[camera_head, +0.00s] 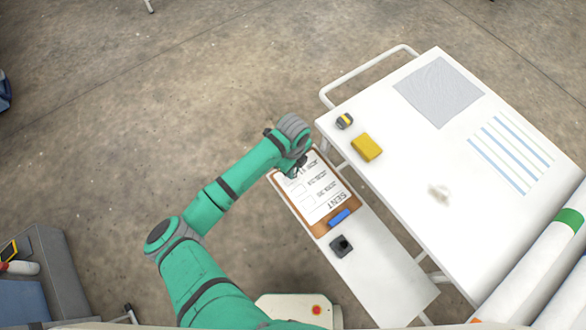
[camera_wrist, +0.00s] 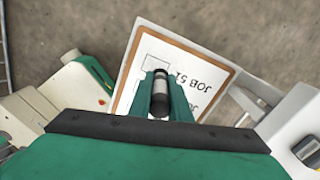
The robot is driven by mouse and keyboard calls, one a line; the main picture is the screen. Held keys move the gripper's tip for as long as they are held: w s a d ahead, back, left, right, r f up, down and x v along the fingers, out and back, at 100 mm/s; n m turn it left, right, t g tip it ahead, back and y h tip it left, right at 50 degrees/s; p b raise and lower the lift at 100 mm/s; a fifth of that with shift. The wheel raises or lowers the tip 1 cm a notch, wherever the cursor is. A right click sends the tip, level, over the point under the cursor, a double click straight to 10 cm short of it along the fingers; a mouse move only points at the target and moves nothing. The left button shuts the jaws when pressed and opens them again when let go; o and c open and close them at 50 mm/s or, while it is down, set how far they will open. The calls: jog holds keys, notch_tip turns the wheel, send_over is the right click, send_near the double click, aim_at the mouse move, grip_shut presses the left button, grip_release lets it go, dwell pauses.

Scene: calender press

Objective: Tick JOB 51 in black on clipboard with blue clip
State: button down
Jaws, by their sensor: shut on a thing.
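The clipboard (camera_head: 309,223) is brown with a blue clip (camera_head: 339,217) and a white sheet headed SENT, lying on a narrow white shelf. The sheet lists several JOB lines with boxes. The JOB 51 line (camera_wrist: 190,75) is upside down in the wrist view, with its box outline (camera_wrist: 152,62) beside it. My gripper (camera_head: 298,168) is over the JOB 51 end of the sheet, away from the clip. It is shut on a dark marker (camera_wrist: 160,95) with a grey band. The marker's tip is hidden, so I cannot tell whether it touches the paper.
A dark block-like object (camera_head: 341,246) sits on the shelf (camera_head: 385,270) near the clip. The higher white table (camera_head: 430,190) on the right holds a yellow block (camera_head: 367,147), a small black-and-yellow item (camera_head: 345,121) and a grey sheet (camera_head: 438,92). Open floor lies left.

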jog(key=shift+f, duration=0.1)
dwell(0.3)
jog(key=shift+w+a, duration=0.15)
jog(key=shift+a, duration=0.4)
jog(key=shift+d, duration=0.1)
dwell(0.4)
dwell(0.8)
jog(key=shift+s+a, duration=0.3)
jog(key=shift+s, duration=0.1)
jog(key=shift+s+d, duration=0.15)
